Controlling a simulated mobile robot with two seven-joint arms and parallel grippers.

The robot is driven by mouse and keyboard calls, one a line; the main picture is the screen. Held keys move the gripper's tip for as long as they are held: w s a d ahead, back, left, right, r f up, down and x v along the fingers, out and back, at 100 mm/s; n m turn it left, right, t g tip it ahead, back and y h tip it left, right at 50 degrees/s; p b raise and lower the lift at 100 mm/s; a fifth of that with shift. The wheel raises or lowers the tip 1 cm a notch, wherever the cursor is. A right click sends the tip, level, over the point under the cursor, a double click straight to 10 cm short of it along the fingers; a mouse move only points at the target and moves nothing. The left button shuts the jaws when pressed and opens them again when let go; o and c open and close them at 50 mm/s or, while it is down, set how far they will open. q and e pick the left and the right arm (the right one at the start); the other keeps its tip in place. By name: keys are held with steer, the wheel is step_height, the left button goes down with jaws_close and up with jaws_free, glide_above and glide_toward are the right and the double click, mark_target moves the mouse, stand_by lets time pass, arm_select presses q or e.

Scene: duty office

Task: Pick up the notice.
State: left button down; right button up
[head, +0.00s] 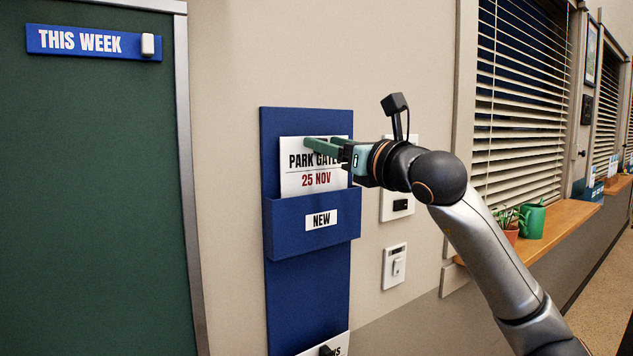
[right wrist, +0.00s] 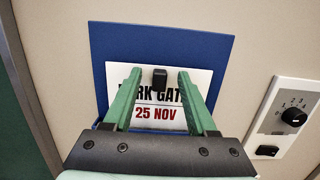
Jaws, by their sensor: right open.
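The notice (head: 299,183) is a white card reading "PARK GATE" in black, partly covered, and "25 NOV" in red. It stands upright in the blue pocket (head: 285,230) labelled "NEW", its lower part hidden. My right gripper (head: 321,146) is open in front of the notice's upper part. In the right wrist view, the notice (right wrist: 155,115) shows between and beyond the green fingers (right wrist: 157,78). A small black block (right wrist: 159,78) sits between the fingertips, with no finger visibly touching it. My left gripper is not in view.
A green board (head: 95,180) with a "THIS WEEK" strip (head: 80,41) is at left. Wall switches (head: 395,266) are right of the blue holder. A window sill (head: 560,220) with a potted plant and green watering can (head: 534,220) is further right. Another white card (head: 335,345) shows below.

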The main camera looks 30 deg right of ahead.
steer(key=shift+w, duration=0.25)
jaws_close()
stand_by(0.6)
